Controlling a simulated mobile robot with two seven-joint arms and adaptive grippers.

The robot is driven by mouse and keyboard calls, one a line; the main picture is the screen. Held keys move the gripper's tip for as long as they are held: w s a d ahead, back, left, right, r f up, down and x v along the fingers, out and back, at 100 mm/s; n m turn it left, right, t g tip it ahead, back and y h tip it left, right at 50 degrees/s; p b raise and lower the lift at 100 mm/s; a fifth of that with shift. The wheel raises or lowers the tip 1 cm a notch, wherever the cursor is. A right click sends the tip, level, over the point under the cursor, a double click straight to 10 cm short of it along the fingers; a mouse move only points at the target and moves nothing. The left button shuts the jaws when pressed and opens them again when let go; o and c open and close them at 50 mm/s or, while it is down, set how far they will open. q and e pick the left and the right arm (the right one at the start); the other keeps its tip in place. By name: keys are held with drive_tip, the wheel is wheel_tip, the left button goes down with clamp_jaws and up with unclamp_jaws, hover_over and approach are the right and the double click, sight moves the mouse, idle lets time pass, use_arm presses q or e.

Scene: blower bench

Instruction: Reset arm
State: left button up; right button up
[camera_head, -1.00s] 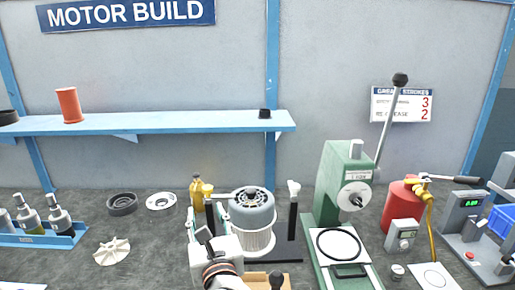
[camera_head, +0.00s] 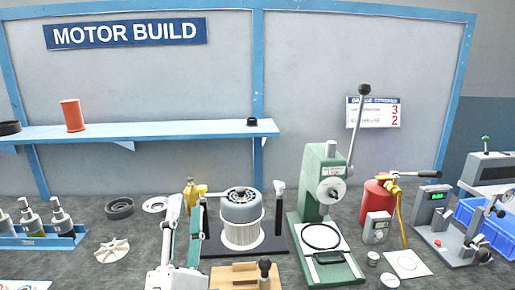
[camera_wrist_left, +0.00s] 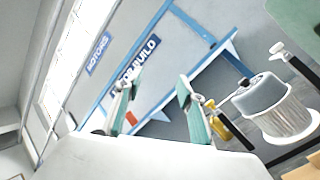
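My left gripper (camera_head: 185,206) stands at the front of the bench with its two fingers pointing up, apart and empty. It is left of the grey motor (camera_head: 241,208) with a white ribbed lower part, and apart from it. In the left wrist view the open fingers (camera_wrist_left: 156,92) have nothing between them, and the motor (camera_wrist_left: 275,105) is off to the right. The motor sits upright on a dark stand (camera_head: 272,247) between two posts. My right gripper is not in view.
A green press (camera_head: 322,190) with a tall lever stands right of the motor. A yellow-topped tool (camera_head: 192,193) is behind my left gripper. A wooden block (camera_head: 232,277) lies in front of the motor. A white impeller (camera_head: 112,250) and bottles in a blue tray (camera_head: 35,241) are left.

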use_arm(q)
drive_tip(key=s+d+f+m+g+h, duration=0.25)
drive_tip(key=f+m+h, duration=0.25)
drive_tip(key=m, duration=0.5)
drive_tip(key=s+d+f+m+g+h, duration=0.1)
drive_tip(key=d+f+m+g+h, duration=0.3)
drive_tip(key=m, duration=0.5)
drive_tip(key=s+a+f+m+g+y, duration=0.1)
drive_tip(key=s+a+f+m+g, duration=0.1)
drive_tip(key=f+m, duration=0.35)
drive_tip(key=s+a+f+m+g, duration=0.1)
drive_tip(key=a+f+m+g, duration=0.1)
drive_tip(key=f, duration=0.7)
drive_tip(key=s+a+f+m+g+y, duration=0.2)
drive_tip(key=s+a+f+y, duration=0.25)
drive_tip(key=a, duration=0.35)
drive_tip(key=s+a+f+m+g+y, duration=0.1)
drive_tip(key=s+a+f+g+y, duration=0.3)
drive_tip(key=a, duration=0.4)
drive_tip(key=s+a+f+m+g+y, duration=0.1)
drive_tip(key=s+a+f+m+y, duration=0.2)
drive_tip(key=s+a, duration=0.45)
drive_tip(key=w+d+f+n+t+h, duration=0.3)
drive_tip(key=d+f+h, duration=0.4)
drive_tip(key=d+f, duration=0.7)
drive_tip(key=shift+w+d+n, duration=0.15)
drive_tip(key=shift+d+n, duration=0.35)
drive_tip(key=shift+n, duration=0.05)
drive_tip(key=shift+f+t, duration=0.1)
drive_tip(key=shift+t, duration=0.15)
